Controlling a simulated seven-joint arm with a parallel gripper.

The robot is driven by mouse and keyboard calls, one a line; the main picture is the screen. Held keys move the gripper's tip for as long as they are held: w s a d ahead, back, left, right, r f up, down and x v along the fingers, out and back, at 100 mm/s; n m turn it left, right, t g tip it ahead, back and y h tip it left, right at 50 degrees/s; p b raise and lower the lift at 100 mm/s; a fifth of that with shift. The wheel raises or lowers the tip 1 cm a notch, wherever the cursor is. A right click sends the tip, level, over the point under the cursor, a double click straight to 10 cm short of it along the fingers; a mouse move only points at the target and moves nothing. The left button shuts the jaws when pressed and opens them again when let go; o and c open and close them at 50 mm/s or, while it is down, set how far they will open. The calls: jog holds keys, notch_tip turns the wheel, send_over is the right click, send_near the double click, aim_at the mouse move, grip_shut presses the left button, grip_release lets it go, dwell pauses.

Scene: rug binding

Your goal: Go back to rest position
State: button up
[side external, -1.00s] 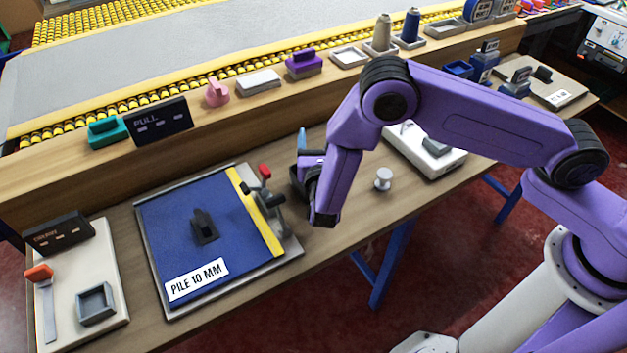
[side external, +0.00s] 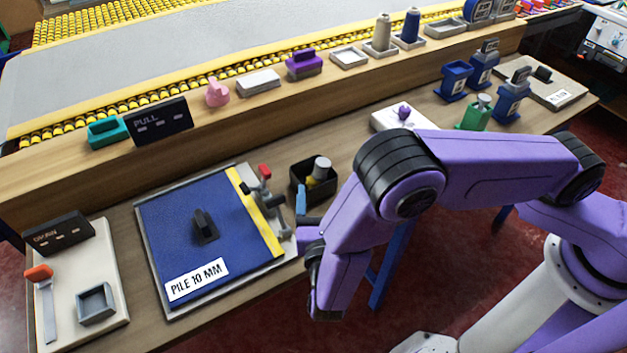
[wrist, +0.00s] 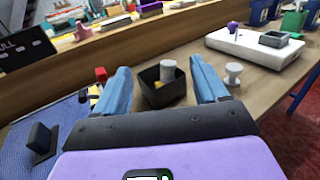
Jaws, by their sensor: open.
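My gripper (side external: 301,200) is at the front edge of the wooden bench, right of the blue pile board (side external: 165,225). One blue finger shows in the side view; the rest is hidden by my wrist. In the wrist view my gripper (wrist: 161,68) has its two blue fingers spread wide, with nothing held between them. A black bin (wrist: 150,97) on the bench shows in the gap beyond them. It holds a white-topped piece (wrist: 168,70) and something yellow.
The board's clamp (side external: 268,205) stands close left of the bin. A white spool-shaped piece (wrist: 233,74) stands to its right. A raised wooden ledge (side external: 215,120) runs behind.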

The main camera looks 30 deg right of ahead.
dwell(0.4)
jog(key=s+d+r+m+g, duration=0.3)
jog(key=d+r+m+g, duration=0.15)
jog(key=d, duration=0.35)
jog(key=s+d+r+m+g, duration=0.2)
jog(key=d+r+m+g, duration=0.2)
jog(key=d+m+g, duration=0.3)
jog(key=s+d+r+m+g+y, duration=0.2)
jog(key=s+d+m+y, duration=0.1)
jog(key=s, duration=0.4)
jog(key=s+d+r+m+g+y, duration=0.2)
jog(key=s+d+y, duration=0.3)
jog(key=s, duration=0.3)
jog(key=shift+s+d+r+m+y, duration=0.25)
jog(key=shift+r+m+y, duration=0.2)
jog(key=shift+y, duration=0.25)
jog(key=shift+w, duration=0.1)
